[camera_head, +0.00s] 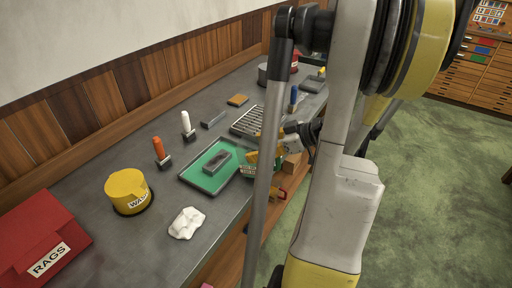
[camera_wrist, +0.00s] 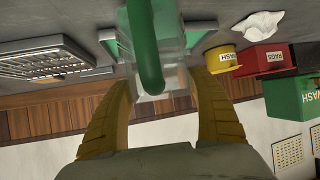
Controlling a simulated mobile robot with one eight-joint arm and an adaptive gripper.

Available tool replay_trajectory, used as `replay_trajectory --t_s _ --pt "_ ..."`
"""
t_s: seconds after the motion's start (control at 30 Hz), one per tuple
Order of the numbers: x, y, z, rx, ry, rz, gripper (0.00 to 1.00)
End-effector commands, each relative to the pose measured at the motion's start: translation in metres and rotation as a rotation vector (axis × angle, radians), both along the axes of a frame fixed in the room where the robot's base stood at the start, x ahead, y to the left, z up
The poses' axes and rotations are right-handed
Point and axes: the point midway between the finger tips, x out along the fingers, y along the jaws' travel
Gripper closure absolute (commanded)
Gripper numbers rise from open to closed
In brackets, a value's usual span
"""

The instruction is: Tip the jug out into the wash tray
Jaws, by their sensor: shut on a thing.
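My gripper (camera_wrist: 163,78) is shut on the jug (camera_wrist: 175,42), a clear vessel with a green handle (camera_wrist: 147,50). Its yellow fingers stand either side of the jug in the wrist view. In the head view my gripper (camera_head: 277,150) is at the right edge of the green-floored wash tray (camera_head: 195,178), partly hidden by my arm. The tray lies on the bench with a dark grey block (camera_head: 218,162) in it. Parts of the tray show behind the jug in the wrist view (camera_wrist: 110,42). The jug's tilt and contents cannot be told.
A yellow wash can (camera_head: 126,188), white cloth (camera_head: 186,222) and red rags box (camera_head: 38,240) stand left of the tray. Orange (camera_head: 159,149) and white (camera_head: 186,122) bottles stand behind it. A slatted metal rack (camera_head: 248,121) lies beyond. The bench front is partly clear.

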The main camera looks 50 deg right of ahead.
Motion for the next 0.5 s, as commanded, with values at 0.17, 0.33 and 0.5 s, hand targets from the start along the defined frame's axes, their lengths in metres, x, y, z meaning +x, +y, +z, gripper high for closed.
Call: replay_trajectory --t_s 0.17,0.33,0.5 --pt "0.0001 0.0 0.0008 0.0 0.0 0.0 0.7" --pt "-0.0001 0.0 0.0005 0.0 -0.001 0.0 0.7" --pt "0.001 0.0006 0.0029 -0.003 0.007 0.001 0.7"
